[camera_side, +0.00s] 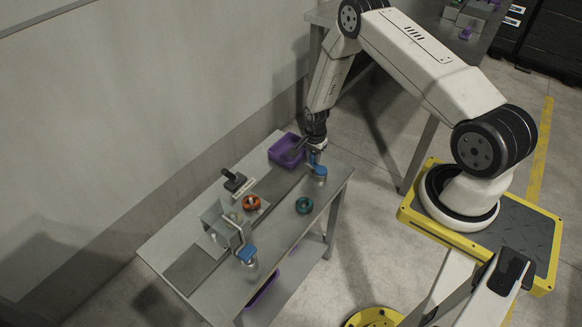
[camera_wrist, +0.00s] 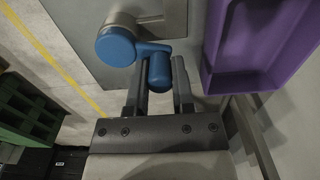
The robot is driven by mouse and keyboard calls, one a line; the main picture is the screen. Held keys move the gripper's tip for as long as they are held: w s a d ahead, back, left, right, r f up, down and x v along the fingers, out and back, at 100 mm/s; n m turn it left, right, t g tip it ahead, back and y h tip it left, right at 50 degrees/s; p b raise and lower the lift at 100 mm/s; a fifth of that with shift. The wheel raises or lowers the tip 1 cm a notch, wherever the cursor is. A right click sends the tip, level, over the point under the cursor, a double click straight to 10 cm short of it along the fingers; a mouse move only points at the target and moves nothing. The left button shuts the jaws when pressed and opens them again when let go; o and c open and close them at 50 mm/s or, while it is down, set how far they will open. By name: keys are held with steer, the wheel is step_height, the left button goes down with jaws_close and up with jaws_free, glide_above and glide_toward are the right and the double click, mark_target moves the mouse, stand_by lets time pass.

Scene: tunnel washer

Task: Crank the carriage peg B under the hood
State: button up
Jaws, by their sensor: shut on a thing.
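My gripper (camera_side: 317,150) is at the far right end of the bench, at a blue crank (camera_side: 320,172). In the wrist view my gripper (camera_wrist: 160,78) is shut on the crank's blue knob (camera_wrist: 159,72), with a finger on each side. The crank's round blue hub (camera_wrist: 116,46) is left of the knob. A grey box-like hood (camera_side: 217,216) stands over the dark track (camera_side: 190,271). An orange ring (camera_side: 251,203) lies on the track just right of the hood, around something pale. I cannot tell which peg is B.
A purple tray (camera_side: 281,151) is at the back of the bench; it fills the upper right of the wrist view (camera_wrist: 250,80). A second blue crank (camera_side: 247,254) is at the front. A teal ring (camera_side: 304,205) and a black-handled piece (camera_side: 233,181) also stand on the bench.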

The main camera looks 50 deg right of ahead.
steer(key=shift+s+d, duration=0.1)
steer(key=shift+s+d, duration=0.75)
steer(key=shift+d, duration=0.15)
steer(key=shift+s+d, duration=0.2)
steer(key=shift+s, duration=0.45)
steer(key=shift+s+d, duration=0.15)
steer(key=shift+s, duration=0.45)
steer(key=o, duration=0.9)
steer(key=shift+w, duration=0.1)
steer(key=shift+d+r, duration=0.1)
steer(key=shift+r, duration=3.4)
